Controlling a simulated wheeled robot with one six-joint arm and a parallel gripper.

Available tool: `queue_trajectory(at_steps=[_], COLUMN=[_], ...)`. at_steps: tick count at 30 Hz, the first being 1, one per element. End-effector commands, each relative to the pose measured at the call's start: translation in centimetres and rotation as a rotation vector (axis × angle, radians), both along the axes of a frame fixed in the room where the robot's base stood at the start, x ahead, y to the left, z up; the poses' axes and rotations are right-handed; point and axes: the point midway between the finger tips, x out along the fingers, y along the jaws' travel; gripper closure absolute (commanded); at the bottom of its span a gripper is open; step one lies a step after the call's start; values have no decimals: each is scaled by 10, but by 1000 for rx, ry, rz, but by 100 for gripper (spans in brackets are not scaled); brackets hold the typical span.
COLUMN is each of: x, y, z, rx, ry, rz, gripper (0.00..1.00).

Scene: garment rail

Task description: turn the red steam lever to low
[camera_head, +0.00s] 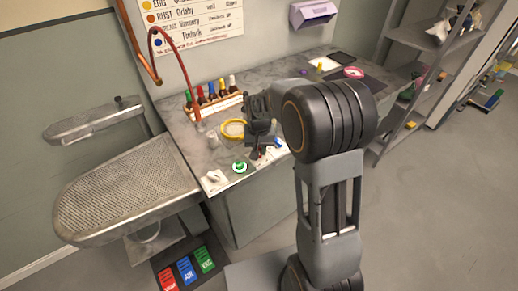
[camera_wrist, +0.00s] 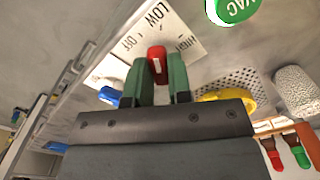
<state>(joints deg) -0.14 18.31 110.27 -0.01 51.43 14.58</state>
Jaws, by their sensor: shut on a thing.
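The red steam lever (camera_wrist: 157,58) stands between the two green fingers of my gripper (camera_wrist: 157,75) in the wrist view, and the fingers are shut on it. A white label plate (camera_wrist: 182,20) behind it reads LOW, OFF and HIGH, with LOW at the top of the picture. I cannot tell exactly which mark the lever points to. In the head view my gripper (camera_head: 262,148) is down at the front of the worktop, and the lever is not clearly seen behind it.
A green VAC knob (camera_head: 240,167) sits left of my gripper on the worktop (camera_head: 300,100). A yellow ring (camera_head: 233,137) and a rack of bottles (camera_head: 215,108) lie behind. A perforated pressing board (camera_head: 125,190) is at left, with coloured pedals (camera_head: 186,270) on the floor.

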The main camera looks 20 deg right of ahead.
Motion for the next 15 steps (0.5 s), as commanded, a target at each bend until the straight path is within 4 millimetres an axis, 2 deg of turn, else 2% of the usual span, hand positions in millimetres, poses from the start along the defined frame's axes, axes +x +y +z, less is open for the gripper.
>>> queue_trajectory(at_steps=[7, 15], x=[0, 0], y=[0, 0], z=[1, 1], rx=[0, 0], ry=[0, 0], rz=[-136, -207], gripper=[100, 100])
